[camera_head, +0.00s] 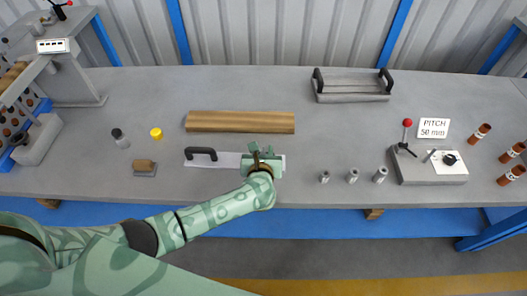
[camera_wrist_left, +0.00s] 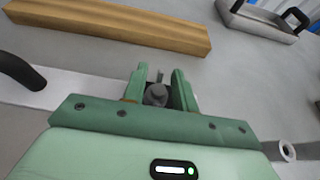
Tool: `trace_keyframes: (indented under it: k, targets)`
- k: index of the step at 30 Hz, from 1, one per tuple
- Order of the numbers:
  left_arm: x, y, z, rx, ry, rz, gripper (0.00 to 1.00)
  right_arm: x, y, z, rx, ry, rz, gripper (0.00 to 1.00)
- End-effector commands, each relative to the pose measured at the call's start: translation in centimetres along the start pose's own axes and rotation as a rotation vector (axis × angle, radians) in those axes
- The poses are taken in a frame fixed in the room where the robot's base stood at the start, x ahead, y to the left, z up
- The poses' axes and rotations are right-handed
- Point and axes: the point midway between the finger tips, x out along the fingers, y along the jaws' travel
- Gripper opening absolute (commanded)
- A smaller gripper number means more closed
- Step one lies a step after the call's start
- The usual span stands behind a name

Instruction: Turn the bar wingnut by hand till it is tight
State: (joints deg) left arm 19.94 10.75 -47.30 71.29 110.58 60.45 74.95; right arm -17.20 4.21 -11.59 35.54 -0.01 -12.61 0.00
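A flat pale metal bar (camera_head: 227,160) with a black handle (camera_head: 201,153) lies along the front of the bench. My left gripper (camera_head: 262,155) is over the right part of this bar. In the left wrist view a dark grey knob-like piece (camera_wrist_left: 156,95), apparently the bar wingnut, sits between the two green fingers of my left gripper (camera_wrist_left: 160,82). The fingers stand apart on either side of it, and a narrow gap seems to show at the right finger. Its lower part is hidden by the gripper. My right gripper is not in view.
A wooden block (camera_head: 240,122) lies behind the bar, and a handled tray (camera_head: 352,88) stands farther back. Several metal cylinders (camera_head: 352,176) and a red-knobbed control box (camera_head: 428,167) are to the right. A yellow piece (camera_head: 156,133) is at the left.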

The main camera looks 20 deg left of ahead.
Motion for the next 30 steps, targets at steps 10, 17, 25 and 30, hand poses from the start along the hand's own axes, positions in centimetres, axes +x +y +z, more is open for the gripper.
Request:
trace_keyframes:
  k: [10,17,25,30]
  targets:
    - [0.10,-0.02,0.05,0.000,0.000,-0.001,0.06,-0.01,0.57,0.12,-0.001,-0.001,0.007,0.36]
    - [0.07,-0.01,-0.04,0.001,0.001,-0.001,0.00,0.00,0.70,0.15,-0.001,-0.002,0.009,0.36]
    - [0.04,0.04,-0.18,0.022,0.003,-0.049,0.00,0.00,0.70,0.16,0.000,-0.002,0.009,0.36]
    - [0.04,0.06,-0.19,0.059,0.003,-0.140,0.00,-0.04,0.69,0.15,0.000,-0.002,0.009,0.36]
